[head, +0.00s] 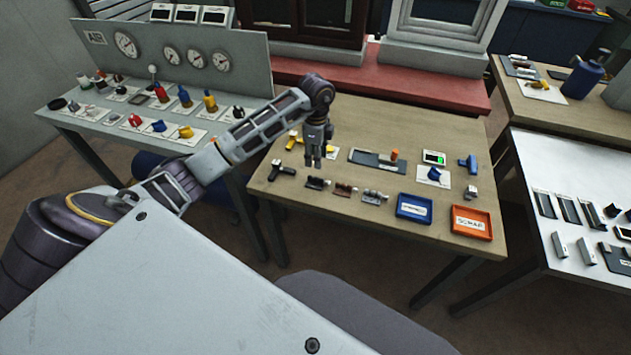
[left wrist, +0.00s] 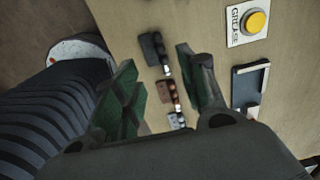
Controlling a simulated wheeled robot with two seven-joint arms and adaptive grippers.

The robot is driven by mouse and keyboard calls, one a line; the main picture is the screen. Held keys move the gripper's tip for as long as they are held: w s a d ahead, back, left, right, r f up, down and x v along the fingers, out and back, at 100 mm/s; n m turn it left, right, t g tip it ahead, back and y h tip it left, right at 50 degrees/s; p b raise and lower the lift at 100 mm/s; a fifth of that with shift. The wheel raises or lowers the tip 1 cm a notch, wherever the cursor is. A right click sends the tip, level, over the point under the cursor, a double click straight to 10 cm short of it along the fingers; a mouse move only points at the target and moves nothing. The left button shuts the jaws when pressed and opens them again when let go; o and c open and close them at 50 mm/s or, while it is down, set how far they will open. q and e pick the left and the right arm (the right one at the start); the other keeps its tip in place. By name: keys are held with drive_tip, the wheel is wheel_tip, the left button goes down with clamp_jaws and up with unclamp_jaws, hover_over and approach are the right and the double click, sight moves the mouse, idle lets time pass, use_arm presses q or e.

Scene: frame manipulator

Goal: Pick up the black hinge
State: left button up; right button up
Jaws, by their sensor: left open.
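The black hinge (head: 317,183) lies on the wooden table at the left end of a row of three hinges. It also shows in the left wrist view (left wrist: 152,48), between the two fingertips as seen from the camera. My left gripper (head: 313,164) points down above the table, just above and behind the black hinge in the head view. It is open and empty, its fingers spread apart in the left wrist view (left wrist: 157,60). My right gripper is in neither view.
A brown hinge (head: 344,190) and a grey hinge (head: 374,197) lie to the right of it. A blue tray (head: 414,218) and an orange scrap tray (head: 472,235) sit at the front right. A black tool (head: 282,170) lies to the left. A dark plate (head: 372,161) lies behind.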

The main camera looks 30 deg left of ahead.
sight(316, 177)
use_arm(q)
wheel_tip(316, 177, down, 3)
drive_tip(key=shift+f, duration=0.75)
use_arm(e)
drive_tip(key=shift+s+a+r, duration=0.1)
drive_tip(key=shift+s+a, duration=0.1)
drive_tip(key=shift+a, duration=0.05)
use_arm(q)
drive_tip(key=shift+f+p, duration=0.45)
drive_tip(key=shift+f, duration=2.15)
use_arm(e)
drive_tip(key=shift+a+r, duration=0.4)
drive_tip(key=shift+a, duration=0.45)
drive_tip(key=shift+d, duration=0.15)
